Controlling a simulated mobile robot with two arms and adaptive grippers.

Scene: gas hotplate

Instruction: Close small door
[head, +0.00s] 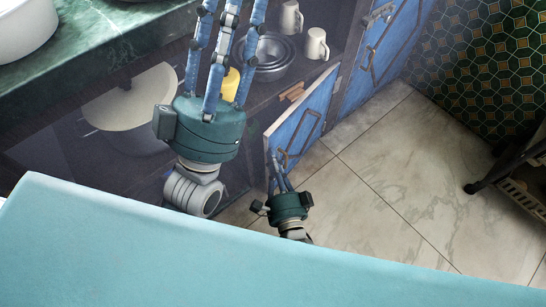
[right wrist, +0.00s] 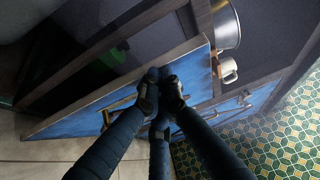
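The small blue door (head: 306,112) stands open, swung out from the cabinet in the head view. It has a dark metal handle and a pale wooden edge. It also shows in the right wrist view (right wrist: 75,122). My right gripper (head: 279,160) is at the door's lower near end. In the right wrist view its fingertips (right wrist: 160,90) are drawn together in front of the blue panel, with nothing seen between them; contact is unclear. My left gripper (head: 231,10) is large in the head view, before the open cabinet. Its fingers stand apart, with their tips near or past the top edge.
The open cabinet holds metal bowls (head: 272,58), white mugs (head: 316,44) and a large pale pot (head: 130,100). Another blue door (head: 388,50) stands to the right. The tiled floor (head: 390,180) is clear. A dark rack (head: 515,175) is at the right edge.

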